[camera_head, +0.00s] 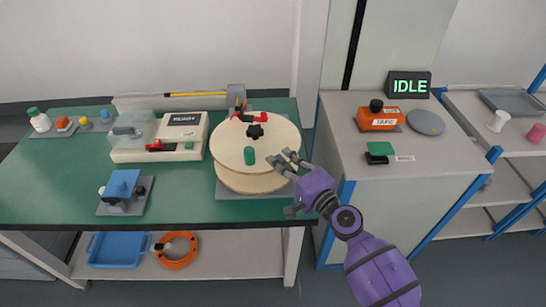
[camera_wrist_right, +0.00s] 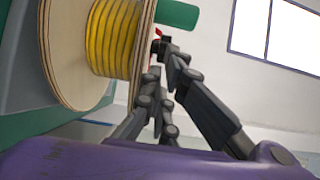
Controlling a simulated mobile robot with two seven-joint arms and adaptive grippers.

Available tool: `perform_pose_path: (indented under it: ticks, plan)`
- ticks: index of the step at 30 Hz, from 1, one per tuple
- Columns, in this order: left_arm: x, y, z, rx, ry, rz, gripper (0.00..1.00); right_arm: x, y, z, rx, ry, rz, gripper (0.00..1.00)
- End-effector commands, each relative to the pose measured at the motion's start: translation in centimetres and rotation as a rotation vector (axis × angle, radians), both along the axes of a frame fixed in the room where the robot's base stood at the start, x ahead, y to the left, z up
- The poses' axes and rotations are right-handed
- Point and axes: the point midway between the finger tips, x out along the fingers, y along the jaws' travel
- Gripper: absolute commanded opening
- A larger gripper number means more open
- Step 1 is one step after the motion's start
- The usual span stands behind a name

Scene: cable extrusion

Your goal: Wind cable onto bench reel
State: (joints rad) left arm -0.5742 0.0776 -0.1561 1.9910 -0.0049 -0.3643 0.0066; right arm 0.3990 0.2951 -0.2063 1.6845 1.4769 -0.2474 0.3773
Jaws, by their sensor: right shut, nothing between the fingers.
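The bench reel (camera_head: 228,142) has pale wooden flanges and lies on a grey plate at the right end of the green bench. In the right wrist view yellow cable (camera_wrist_right: 113,38) is wound between its flanges (camera_wrist_right: 60,60). A green crank handle (camera_head: 249,156) stands on the top flange and also shows in the right wrist view (camera_wrist_right: 177,13). A black knob (camera_head: 255,131) sits at the hub. My right gripper (camera_head: 282,160) is at the reel's right front edge, beside the green handle and apart from it. It is shut and empty. My left gripper is not in view.
A white machine with a clear cover (camera_head: 184,130) stands left of the reel, and a blue device (camera_head: 122,185) stands at the front left. A cabinet to the right carries an orange unit (camera_head: 380,119) and a display reading IDLE (camera_head: 408,85). A shelf below holds a blue tray (camera_head: 118,250) and an orange ring (camera_head: 177,263).

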Motion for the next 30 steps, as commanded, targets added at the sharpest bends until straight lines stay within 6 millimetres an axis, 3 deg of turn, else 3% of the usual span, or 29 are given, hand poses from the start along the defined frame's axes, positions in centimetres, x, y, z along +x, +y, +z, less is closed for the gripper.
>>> perform_pose_path:
  ticks: [6,30]
  plan:
    - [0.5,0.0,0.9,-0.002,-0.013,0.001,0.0,0.5,2.2,0.3,0.0,-0.004,0.0,0.0]
    - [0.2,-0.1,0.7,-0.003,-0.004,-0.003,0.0,0.5,3.8,0.1,-0.001,-0.002,-0.001,0.0]
